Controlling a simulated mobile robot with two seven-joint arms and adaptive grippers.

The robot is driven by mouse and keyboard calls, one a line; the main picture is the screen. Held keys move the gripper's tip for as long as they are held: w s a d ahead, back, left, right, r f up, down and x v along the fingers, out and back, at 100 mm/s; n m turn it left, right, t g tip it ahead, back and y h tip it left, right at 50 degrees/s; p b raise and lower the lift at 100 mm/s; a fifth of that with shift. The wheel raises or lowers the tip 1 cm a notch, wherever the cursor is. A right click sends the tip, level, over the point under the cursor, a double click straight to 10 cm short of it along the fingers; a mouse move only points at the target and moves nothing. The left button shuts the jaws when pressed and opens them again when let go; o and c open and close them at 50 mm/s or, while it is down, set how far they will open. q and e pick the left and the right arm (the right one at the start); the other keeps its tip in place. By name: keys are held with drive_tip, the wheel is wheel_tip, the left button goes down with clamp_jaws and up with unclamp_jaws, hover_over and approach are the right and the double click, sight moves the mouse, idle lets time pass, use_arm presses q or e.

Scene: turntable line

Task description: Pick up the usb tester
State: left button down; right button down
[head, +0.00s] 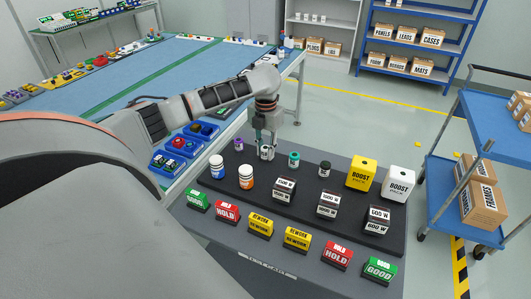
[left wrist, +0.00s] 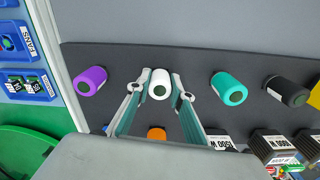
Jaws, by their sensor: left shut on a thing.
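A small white cylinder (head: 266,153) with a dark green end stands in the back row of the dark tray. In the left wrist view the white cylinder (left wrist: 159,82) sits between my two fingertips. My left gripper (head: 265,143) reaches down from above and is shut on it. Beside it stand similar purple (head: 238,144), teal (head: 294,159) and black (head: 324,169) cylinders, apart from the gripper. No readable label shows which object is the usb tester. My right gripper is not in view.
Coloured HOLD, REWORK and GOOD blocks line the front. Blue bins (head: 168,164) lie left. A blue cart (head: 498,125) stands right.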

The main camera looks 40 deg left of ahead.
sight(266, 147)
use_arm(q)
drive_tip(key=shift+r, duration=0.1)
wheel_tip(266, 147, up, 20)
idle(0.5)
